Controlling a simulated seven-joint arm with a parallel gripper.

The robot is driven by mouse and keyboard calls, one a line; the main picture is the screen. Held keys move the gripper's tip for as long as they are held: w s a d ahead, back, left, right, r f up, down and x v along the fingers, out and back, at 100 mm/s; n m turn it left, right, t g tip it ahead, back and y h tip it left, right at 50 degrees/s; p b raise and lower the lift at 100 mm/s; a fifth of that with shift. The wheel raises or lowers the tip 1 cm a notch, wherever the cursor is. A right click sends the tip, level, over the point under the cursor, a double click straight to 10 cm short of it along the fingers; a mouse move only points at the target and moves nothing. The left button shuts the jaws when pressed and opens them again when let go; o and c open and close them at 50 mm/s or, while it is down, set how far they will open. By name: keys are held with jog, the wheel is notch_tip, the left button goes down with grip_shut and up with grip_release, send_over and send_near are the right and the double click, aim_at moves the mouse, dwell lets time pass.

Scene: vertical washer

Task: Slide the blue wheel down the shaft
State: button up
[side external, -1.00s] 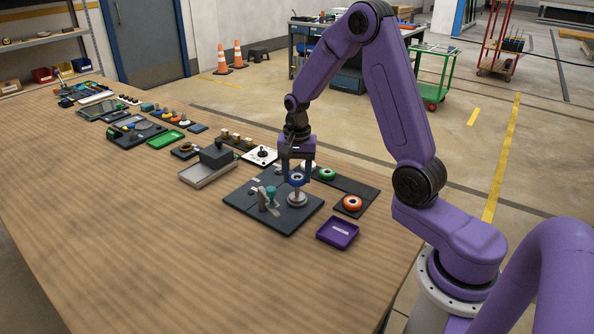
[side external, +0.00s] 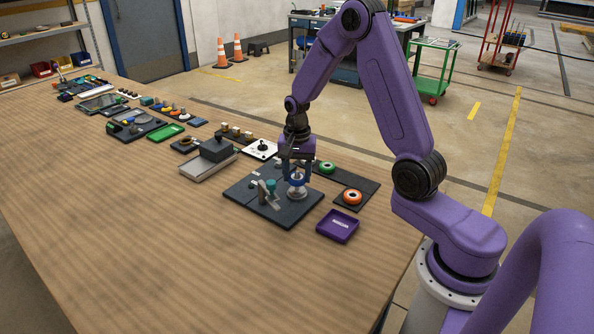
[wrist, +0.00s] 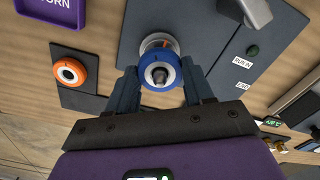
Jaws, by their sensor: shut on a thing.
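The blue wheel (side external: 297,182) is around the upright metal shaft, whose tip (wrist: 160,76) pokes through the wheel's white centre in the wrist view. The wheel (wrist: 159,62) sits partway down the shaft, above the round metal base (side external: 297,197) on the dark board (side external: 247,205). My gripper (side external: 297,178) points down over the shaft. In the wrist view its two fingers (wrist: 160,82) are shut on the wheel from either side. The exact gap between wheel and base is hard to tell.
A teal-topped clamp (side external: 269,190) stands on the board left of the shaft. An orange wheel (side external: 352,197) and a green wheel (side external: 327,168) lie on dark mats to the right. A purple tray (side external: 337,226) is in front. The table's near left is clear.

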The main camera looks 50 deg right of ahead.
jog(key=shift+f, duration=1.2)
jog(key=o, duration=1.5)
jog(key=shift+c, duration=0.2)
jog(key=shift+r, duration=4.5)
